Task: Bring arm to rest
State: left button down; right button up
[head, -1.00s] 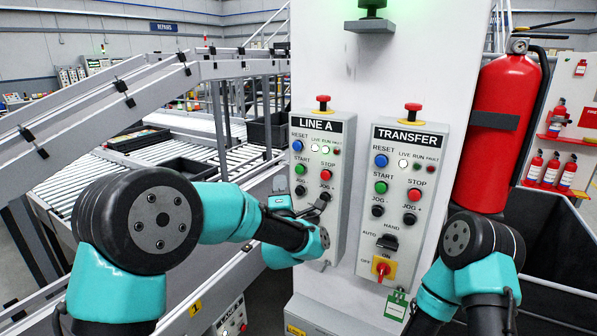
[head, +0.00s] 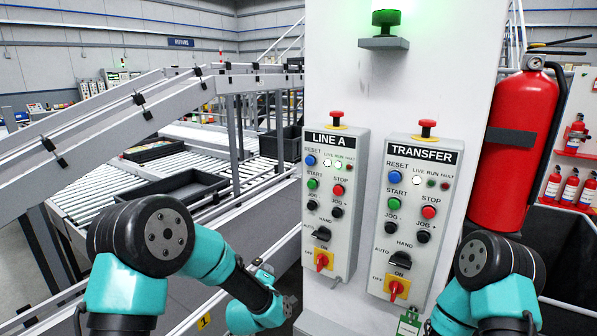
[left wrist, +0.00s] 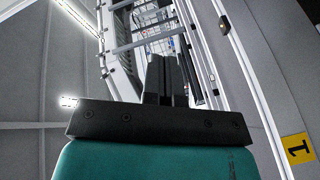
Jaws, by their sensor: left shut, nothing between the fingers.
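My left arm comes in from the left in the head view, bent downward. Its gripper (head: 290,305) is low, left of and below the LINE A panel (head: 345,225), apart from it and partly hidden by the wrist. In the left wrist view the dark fingers (left wrist: 167,80) are together with nothing between them. My right arm shows at the lower right of the head view, but its gripper is out of view. The LINE A panel has a red mushroom button on top, a black selector and a red-on-yellow rotary switch. Its live and run lamps glow.
The TRANSFER panel (head: 415,230) stands right of LINE A on the white column (head: 450,60). A red extinguisher (head: 512,150) hangs at the column's right. A roller conveyor (head: 95,185) with grey rails and a dark tray (head: 183,190) lies behind my left arm.

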pick_arm(q)
jog(key=s+a+f+m+g, duration=0.2)
jog(key=s+a+f+g, duration=0.15)
jog(key=f, duration=0.35)
jog(key=s+a+f+m+g, duration=0.1)
jog(key=s+a+f+g, duration=0.1)
jog(key=s+f, duration=0.3)
jog(key=s+a+f+m+g, duration=0.2)
jog(key=s+f, duration=0.3)
jog(key=s, duration=0.3)
jog(key=s+a+f+m+g, duration=0.2)
jog(key=s+f+g, duration=0.3)
jog(key=s, duration=0.4)
jog(key=s+a+f+m+g+h, duration=0.1)
jog(key=s+a+f+m+g, duration=0.1)
jog(key=s+f, duration=0.4)
jog(key=shift+s+a+f+g, duration=0.15)
jog(key=shift+s+a+g, duration=0.5)
jog(key=shift+s, duration=0.6)
